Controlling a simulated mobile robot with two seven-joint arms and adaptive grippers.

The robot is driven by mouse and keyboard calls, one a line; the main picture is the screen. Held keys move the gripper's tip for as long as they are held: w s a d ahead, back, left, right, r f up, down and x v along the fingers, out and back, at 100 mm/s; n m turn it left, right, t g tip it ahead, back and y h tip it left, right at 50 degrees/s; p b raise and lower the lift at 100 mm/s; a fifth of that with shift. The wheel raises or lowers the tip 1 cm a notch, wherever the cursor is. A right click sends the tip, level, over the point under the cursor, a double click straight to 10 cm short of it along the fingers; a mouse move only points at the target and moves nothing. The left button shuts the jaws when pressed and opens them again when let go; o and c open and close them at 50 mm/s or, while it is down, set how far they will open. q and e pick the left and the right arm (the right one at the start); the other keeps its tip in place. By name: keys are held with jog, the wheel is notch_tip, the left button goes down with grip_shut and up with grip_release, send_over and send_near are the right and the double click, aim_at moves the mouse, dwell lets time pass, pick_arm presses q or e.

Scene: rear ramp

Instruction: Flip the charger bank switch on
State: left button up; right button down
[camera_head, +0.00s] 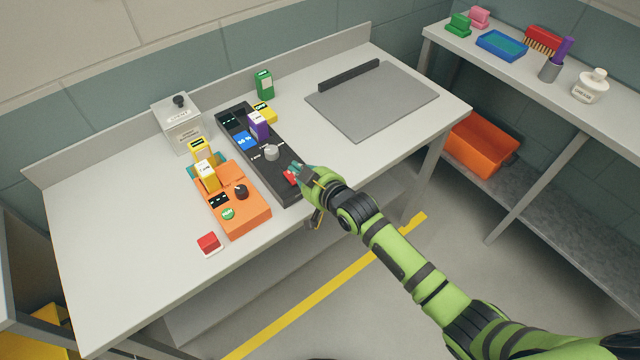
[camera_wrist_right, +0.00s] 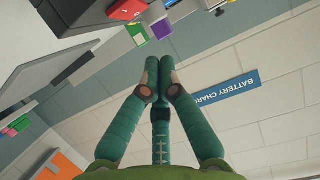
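The black charger bank (camera_head: 285,188) lies on the grey bench in the head view. It has dark displays, a blue screen, a grey knob (camera_head: 271,152) and a red switch (camera_head: 291,177) near its front end. My right gripper (camera_head: 304,176) is at that front end, right beside the red switch. The gripper partly covers the switch, so its position and any contact cannot be told. In the right wrist view my green fingers (camera_wrist_right: 159,68) are drawn together, with nothing clearly held between them. My left gripper is not in view.
An orange unit (camera_head: 250,217) with a black knob and green button stands left of the bank. A red button block (camera_head: 209,243) is near the bench's front edge. A grey box (camera_head: 181,125) and a green item (camera_head: 264,84) stand behind. A grey mat (camera_head: 375,105) is at right.

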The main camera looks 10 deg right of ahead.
pick_arm(q)
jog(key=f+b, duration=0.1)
jog(key=b, duration=0.1)
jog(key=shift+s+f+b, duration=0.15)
jog(key=shift+b, duration=0.2)
pick_arm(e)
jog(key=f+v, duration=0.1)
jog(key=v, duration=0.9)
jog(key=shift+s+d, duration=0.2)
jog(key=shift+s, duration=0.2)
